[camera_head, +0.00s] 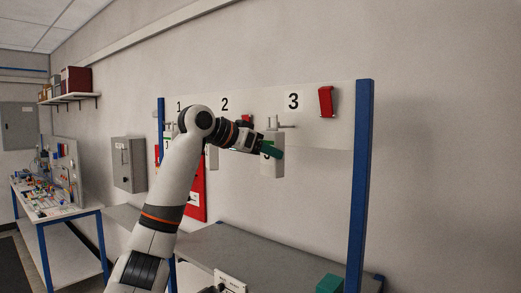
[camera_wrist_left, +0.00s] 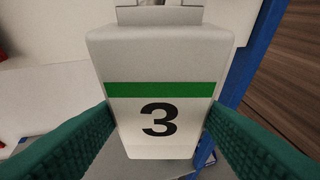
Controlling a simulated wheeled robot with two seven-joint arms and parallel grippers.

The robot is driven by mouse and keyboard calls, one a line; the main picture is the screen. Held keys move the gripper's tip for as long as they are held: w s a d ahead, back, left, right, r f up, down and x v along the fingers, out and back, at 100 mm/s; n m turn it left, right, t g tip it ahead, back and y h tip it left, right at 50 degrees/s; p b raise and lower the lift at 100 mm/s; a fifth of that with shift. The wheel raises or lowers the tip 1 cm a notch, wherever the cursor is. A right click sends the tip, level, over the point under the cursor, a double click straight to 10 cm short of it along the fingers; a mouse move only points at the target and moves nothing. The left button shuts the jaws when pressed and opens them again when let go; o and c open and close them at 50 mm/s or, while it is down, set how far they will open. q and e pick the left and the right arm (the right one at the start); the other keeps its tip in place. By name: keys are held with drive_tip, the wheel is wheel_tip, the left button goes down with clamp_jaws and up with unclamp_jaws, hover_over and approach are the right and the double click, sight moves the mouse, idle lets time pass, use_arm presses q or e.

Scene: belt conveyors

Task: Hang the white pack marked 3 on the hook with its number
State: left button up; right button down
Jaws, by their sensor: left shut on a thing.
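The white pack (camera_head: 277,170) hangs upright in front of the board, just below the printed 3. Its face fills the left wrist view (camera_wrist_left: 160,65), with a green band and a black 3. My left gripper (camera_head: 271,151) is shut on the pack, with a green finger at each side of it. The hook (camera_head: 287,126) under the number 3 is by the pack's top. I cannot tell whether the pack's top tab is around the hook or in front of it.
The white board (camera_head: 335,133) runs between blue posts, the right one (camera_head: 361,190) close by. A red object (camera_head: 326,102) is fixed right of the 3. Hooks 1 and 2 are partly behind my arm.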

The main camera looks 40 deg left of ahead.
use_arm(q)
drive_tip(key=shift+w+d+p, duration=0.2)
drive_tip(key=shift+w, duration=0.4)
drive_tip(key=shift+w+d+p, duration=0.15)
drive_tip(key=shift+w, duration=0.45)
drive_tip(key=shift+w+a+f+p, duration=0.1)
drive_tip(key=shift+w+a+p, duration=0.2)
drive_tip(key=shift+w, duration=0.25)
drive_tip(key=shift+w+f, duration=0.7)
drive_tip(key=shift+w, duration=0.05)
drive_tip(key=o, duration=1.2)
drive_tip(key=shift+s, duration=0.15)
